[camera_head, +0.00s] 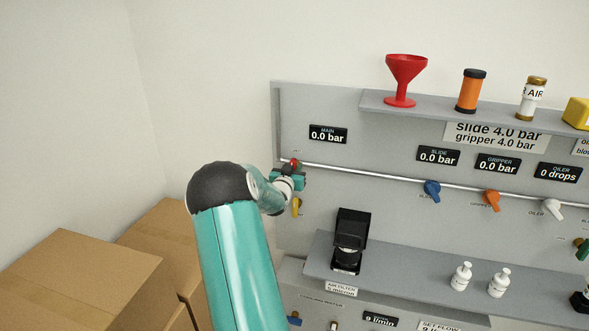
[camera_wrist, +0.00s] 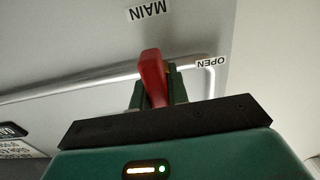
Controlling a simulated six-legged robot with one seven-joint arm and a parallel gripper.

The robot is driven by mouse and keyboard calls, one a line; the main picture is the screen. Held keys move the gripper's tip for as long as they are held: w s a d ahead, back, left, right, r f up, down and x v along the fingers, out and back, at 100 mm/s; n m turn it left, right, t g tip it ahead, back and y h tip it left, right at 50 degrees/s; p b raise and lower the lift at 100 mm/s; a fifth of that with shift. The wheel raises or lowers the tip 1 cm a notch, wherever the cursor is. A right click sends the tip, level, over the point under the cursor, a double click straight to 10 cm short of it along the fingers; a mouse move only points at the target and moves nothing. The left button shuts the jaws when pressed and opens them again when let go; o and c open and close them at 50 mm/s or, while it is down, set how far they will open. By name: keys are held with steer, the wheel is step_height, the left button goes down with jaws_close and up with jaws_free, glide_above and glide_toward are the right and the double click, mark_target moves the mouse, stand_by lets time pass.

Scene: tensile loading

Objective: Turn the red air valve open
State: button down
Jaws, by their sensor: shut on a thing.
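The red air valve handle (camera_wrist: 152,76) shows in the wrist view, standing between the two dark green fingers of my gripper (camera_wrist: 156,92). The fingers are shut on it. The MAIN label (camera_wrist: 150,13) and the OPEN label (camera_wrist: 208,61) lie on the panel near the handle. In the head view the red valve (camera_head: 290,162) shows at the left end of the silver pipe, with my gripper (camera_head: 289,176) at it. The fingertips are too small there to make out. The MAIN display (camera_head: 328,134) reads 0.0 bar.
Along the pipe (camera_head: 380,179) are a blue valve (camera_head: 432,190), an orange valve (camera_head: 491,200) and a white valve (camera_head: 552,208). A yellow handle (camera_head: 297,207) hangs just below my gripper. A black device (camera_head: 351,240) stands on the lower shelf. Cardboard boxes (camera_head: 75,280) stand at the left.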

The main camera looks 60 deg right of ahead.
steer(key=shift+n, duration=0.3)
steer(key=n, duration=0.3)
steer(key=shift+n, duration=0.4)
steer(key=n, duration=0.4)
steer(key=shift+n, duration=0.3)
steer(key=n, duration=0.4)
steer(key=shift+w+f+n, duration=0.1)
steer(key=shift+n, duration=0.2)
steer(key=n, duration=0.4)
steer(key=c, duration=1.4)
jaws_free()
steer(key=shift+o, duration=0.2)
steer(key=shift+a, duration=0.1)
